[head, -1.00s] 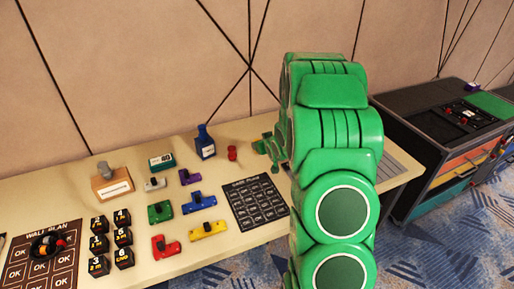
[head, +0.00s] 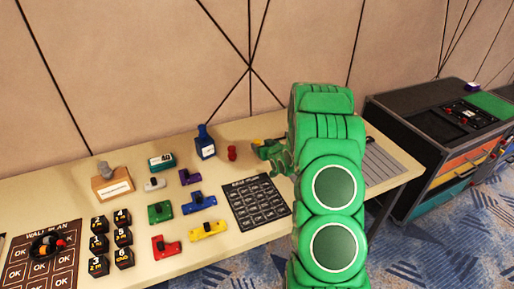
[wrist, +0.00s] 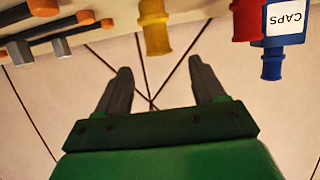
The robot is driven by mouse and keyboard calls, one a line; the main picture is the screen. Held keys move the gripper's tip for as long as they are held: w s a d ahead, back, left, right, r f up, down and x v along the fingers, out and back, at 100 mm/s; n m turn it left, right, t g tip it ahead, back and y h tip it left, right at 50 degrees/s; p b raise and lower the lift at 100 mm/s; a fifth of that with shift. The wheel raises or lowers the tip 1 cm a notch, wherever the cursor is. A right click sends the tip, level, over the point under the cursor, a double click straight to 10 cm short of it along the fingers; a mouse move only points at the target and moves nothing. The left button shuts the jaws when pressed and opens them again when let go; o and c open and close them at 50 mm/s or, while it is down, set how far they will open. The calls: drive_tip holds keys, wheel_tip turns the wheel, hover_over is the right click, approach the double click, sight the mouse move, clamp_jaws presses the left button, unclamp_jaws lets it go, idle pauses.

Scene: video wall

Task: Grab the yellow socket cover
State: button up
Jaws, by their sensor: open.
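The yellow socket cover (wrist: 155,27) stands on the table at the top of the wrist view, with a narrow neck and wider ends. My gripper (wrist: 160,68) is open and empty, its two dark fingers apart. The cover lies beyond the fingertips, roughly in line with the gap between them, and is not held. In the head view my gripper (head: 264,150) is low over the back of the table, and the cover is mostly hidden by it.
A black printed sheet (head: 258,203) and several coloured connectors are on the table (head: 300,236).

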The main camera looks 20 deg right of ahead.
sight(258, 142)
drive_tip(key=shift+x, duration=2.65)
drive_tip(key=shift+s+f, duration=0.1)
drive_tip(key=shift+f, duration=0.05)
drive_tip(key=c, duration=1.1)
